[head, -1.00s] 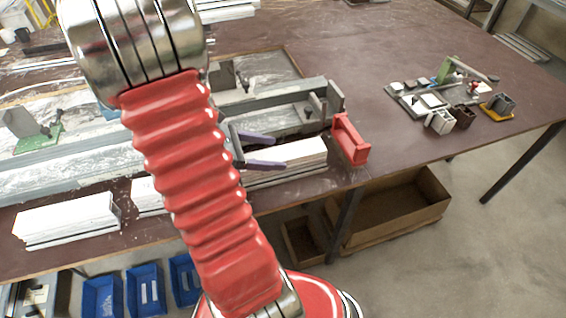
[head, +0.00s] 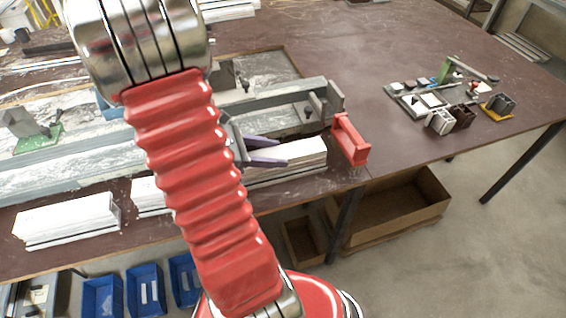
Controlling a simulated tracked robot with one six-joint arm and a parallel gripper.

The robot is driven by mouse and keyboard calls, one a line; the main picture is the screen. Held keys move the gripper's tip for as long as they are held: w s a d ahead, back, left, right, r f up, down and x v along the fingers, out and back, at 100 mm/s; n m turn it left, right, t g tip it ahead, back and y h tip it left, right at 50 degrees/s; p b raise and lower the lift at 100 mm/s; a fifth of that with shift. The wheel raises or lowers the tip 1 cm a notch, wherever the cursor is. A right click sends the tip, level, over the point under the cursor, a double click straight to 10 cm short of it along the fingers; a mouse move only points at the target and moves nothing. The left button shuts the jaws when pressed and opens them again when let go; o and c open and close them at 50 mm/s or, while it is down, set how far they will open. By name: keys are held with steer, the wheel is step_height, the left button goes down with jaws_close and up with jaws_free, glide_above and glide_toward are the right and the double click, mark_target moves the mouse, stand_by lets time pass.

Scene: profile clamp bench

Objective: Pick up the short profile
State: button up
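White profiles lie in stacks along the front edge of the bench, and I cannot tell by length which is the short profile. The right white profile stack (head: 303,156) is the one closest to my gripper (head: 266,152). My gripper has two purple fingers, pointing right at the left part of this stack. The fingers are apart with a narrow gap, and I see nothing clearly held between them. Contact with the stack cannot be told. My red arm hides the gripper's rear and part of the bench.
More white profiles (head: 68,219) lie at the front left. A red block-like fixture (head: 350,140) stands right of the stack, and a grey clamp rail (head: 270,100) runs behind. Small parts (head: 430,100) sit at the right. The bench middle right is clear. Blue bins (head: 146,290) are below.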

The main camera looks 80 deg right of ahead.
steer(key=c, duration=0.8)
steer(key=shift+o, duration=0.2)
steer(key=shift+r, duration=0.1)
step_height(320, 180, up, 18)
stand_by(0.7)
